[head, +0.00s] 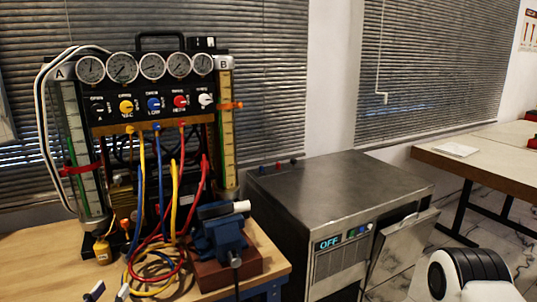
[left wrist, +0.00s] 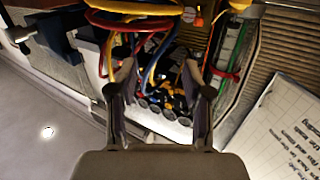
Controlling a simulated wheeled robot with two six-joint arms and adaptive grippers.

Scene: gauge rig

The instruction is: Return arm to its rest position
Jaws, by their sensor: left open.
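My left gripper (head: 108,291) shows only by its fingertips at the bottom left edge of the head view, in front of the rig's hoses. In the left wrist view my left gripper (left wrist: 157,62) is open, its two fingers well apart. Nothing is held between them; hoses and gauges show behind the gap. The gauge rig (head: 150,112) stands on the wooden bench, with a row of round dials, coloured knobs and two side columns marked A and B. My right gripper is not in view.
Red, blue and yellow hoses (head: 157,200) hang loosely before the rig. A blue vise (head: 222,238) sits at the bench's front right. A steel machine (head: 340,190) with an OFF display stands to the right. A printed sheet (left wrist: 282,135) shows in the wrist view.

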